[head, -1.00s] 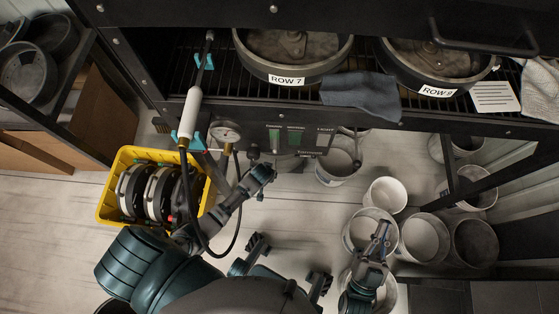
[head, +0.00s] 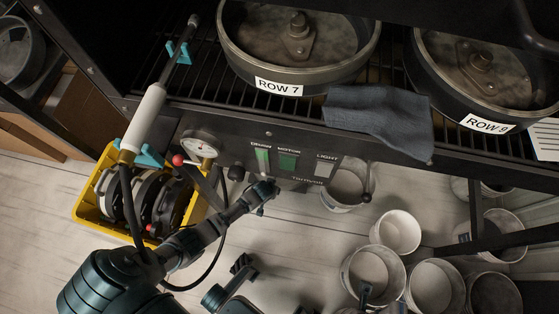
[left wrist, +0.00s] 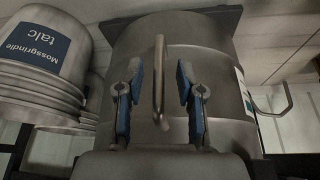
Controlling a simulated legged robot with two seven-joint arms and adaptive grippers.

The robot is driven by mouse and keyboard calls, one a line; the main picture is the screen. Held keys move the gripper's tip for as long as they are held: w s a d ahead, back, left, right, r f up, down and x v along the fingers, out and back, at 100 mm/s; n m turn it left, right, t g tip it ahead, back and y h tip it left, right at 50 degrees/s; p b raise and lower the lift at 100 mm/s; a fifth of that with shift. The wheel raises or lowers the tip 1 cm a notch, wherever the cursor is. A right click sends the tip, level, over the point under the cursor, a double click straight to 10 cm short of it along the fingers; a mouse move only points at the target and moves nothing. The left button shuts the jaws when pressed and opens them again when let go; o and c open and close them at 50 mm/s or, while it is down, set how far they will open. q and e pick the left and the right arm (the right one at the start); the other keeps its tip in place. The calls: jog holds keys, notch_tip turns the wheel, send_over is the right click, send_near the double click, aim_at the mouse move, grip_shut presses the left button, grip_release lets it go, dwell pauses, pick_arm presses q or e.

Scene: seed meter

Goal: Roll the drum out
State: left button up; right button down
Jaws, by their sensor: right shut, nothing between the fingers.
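A large grey metal drum (left wrist: 205,45) fills the middle of the left wrist view. An upright metal bar handle (left wrist: 158,75) stands out from its front. My left gripper (left wrist: 158,105) is open, with one blue-padded finger on each side of the handle; I see a gap on both sides. In the head view my left gripper (head: 264,189) is at the front panel below the bench, its fingertips hard to make out. The drum does not show clearly there. My right gripper (head: 366,292) is shut and empty over the buckets at the bottom, mostly cut off.
Stacked talc buckets (left wrist: 40,60) stand left of the drum in the left wrist view. Several white buckets (head: 398,232) stand on the floor at right. A yellow crate (head: 88,210) holds discs at left. A hose wand (head: 145,118) and ROW 7 pan (head: 300,78) are near the bench.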

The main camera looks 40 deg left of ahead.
pick_arm(q)
jog(key=shift+x, duration=0.85)
jog(key=shift+w+r, duration=0.1)
grip_shut()
